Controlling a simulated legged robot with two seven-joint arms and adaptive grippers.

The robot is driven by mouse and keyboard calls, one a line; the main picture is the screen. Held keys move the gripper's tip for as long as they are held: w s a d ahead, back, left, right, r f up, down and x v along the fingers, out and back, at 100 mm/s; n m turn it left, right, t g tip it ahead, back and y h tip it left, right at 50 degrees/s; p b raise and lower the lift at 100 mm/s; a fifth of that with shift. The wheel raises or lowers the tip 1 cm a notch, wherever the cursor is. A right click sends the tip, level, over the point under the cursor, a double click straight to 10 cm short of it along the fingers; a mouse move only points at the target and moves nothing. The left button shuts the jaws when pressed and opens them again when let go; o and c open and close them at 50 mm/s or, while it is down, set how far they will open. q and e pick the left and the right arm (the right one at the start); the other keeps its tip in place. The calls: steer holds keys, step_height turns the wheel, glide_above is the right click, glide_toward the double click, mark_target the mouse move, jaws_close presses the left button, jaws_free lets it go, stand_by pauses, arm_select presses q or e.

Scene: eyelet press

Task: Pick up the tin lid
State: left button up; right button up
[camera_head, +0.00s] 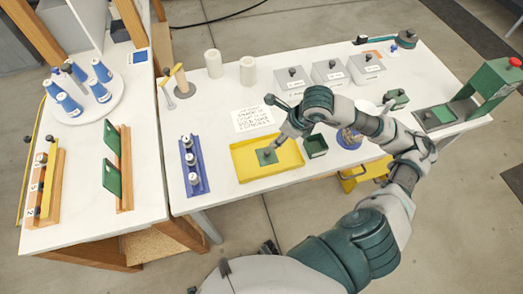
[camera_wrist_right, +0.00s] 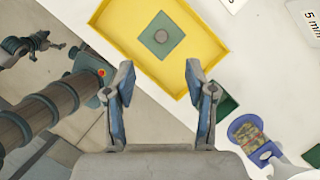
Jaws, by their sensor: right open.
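The tin lid (camera_head: 264,158) looks like a green square plate with a round grey knob in its middle. It lies flat in a yellow tray (camera_head: 241,174), and it also shows at the top of the right wrist view (camera_wrist_right: 171,44). A small open green tin (camera_head: 316,147) stands just right of the tray. My right gripper (camera_head: 277,142) is over the tray, partly overlapping the lid in the head view. In the right wrist view its two fingers (camera_wrist_right: 160,76) are spread and empty, with the lid beyond their tips. My left gripper is not clearly seen.
Grey labelled boxes (camera_head: 328,72) stand behind. A printed card (camera_head: 252,119) lies behind the tray.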

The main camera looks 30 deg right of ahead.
glide_above(267, 152)
steer(key=d, duration=0.2)
steer(key=f, duration=0.5)
steer(key=s+f, duration=0.1)
steer(key=f, duration=0.2)
steer(key=shift+a+f, duration=0.15)
steer(key=shift+f, duration=0.2)
steer(key=shift+w+a+f, duration=0.1)
steer(key=shift+a+f, duration=0.3)
steer(key=shift+a, duration=0.15)
steer(key=x, duration=0.4)
steer(key=shift+f, duration=0.35)
steer(key=shift+d+f, duration=0.1)
steer(key=shift+f, duration=0.05)
steer(key=shift+d, duration=0.3)
steer(key=shift+a, duration=0.2)
steer(key=c, duration=0.6)
arm_select(q)
steer(key=shift+w+d+r, duration=0.2)
steer(key=shift+w+r, duration=0.15)
steer(key=shift+r, duration=0.25)
arm_select(e)
steer(key=shift+a, duration=0.25)
steer(key=c, duration=0.3)
